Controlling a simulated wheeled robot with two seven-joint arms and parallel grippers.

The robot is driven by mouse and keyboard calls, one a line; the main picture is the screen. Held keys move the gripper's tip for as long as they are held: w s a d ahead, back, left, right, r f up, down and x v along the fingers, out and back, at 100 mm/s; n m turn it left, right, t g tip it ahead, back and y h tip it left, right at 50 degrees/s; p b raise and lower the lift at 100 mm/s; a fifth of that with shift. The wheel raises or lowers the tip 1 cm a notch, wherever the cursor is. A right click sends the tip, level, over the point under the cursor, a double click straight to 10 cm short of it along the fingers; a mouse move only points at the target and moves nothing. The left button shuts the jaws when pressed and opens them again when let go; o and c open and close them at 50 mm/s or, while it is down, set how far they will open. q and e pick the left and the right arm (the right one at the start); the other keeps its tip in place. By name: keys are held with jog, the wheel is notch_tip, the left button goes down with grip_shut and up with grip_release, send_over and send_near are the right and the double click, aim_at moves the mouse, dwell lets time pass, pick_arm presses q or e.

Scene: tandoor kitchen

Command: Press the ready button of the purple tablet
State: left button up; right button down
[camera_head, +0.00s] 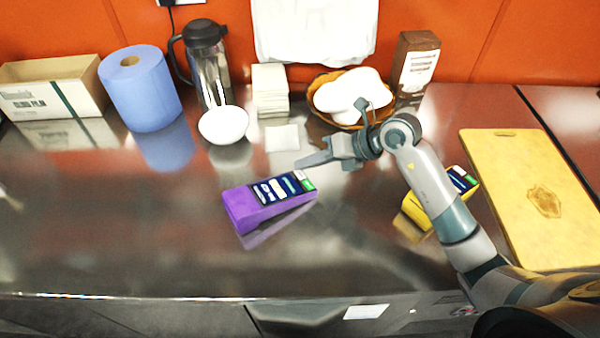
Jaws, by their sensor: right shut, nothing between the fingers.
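The purple tablet (238,211) is a wedge-shaped stand on the steel counter near the middle. Its dark screen (278,190) tilts upward and shows several white bars. A small green button (307,184) shows at the right end of the screen. My right gripper (301,163) comes in from the right, shut and empty. In the picture its tip is just above the button end of the tablet, and a gap shows between them. A yellow tablet (416,213) stands to the right, partly hidden behind my right arm. My left gripper is out of view.
Along the back wall stand a cardboard box (85,85), a blue paper roll (155,105), a dark-topped flask (207,65), a white bowl (223,126), napkins (269,80), a basket (315,84) and a brown carton (417,60). A wooden board (520,165) lies right. The counter left of the tablet is clear.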

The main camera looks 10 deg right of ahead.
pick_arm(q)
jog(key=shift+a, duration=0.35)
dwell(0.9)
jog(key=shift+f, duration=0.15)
pick_arm(e)
jog(key=shift+f, duration=0.2)
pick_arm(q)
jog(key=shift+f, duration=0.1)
pick_arm(e)
jog(key=shift+a+f, duration=0.1)
jog(key=shift+f, duration=0.15)
pick_arm(q)
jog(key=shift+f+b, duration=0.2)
jog(key=shift+b, duration=0.3)
pick_arm(e)
jog(key=shift+f, duration=0.4)
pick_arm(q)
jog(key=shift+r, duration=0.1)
pick_arm(e)
jog(key=shift+r, duration=0.15)
dwell(0.3)
pick_arm(q)
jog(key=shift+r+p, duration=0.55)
jog(key=shift+p, duration=0.1)
pick_arm(e)
jog(key=shift+r, duration=0.7)
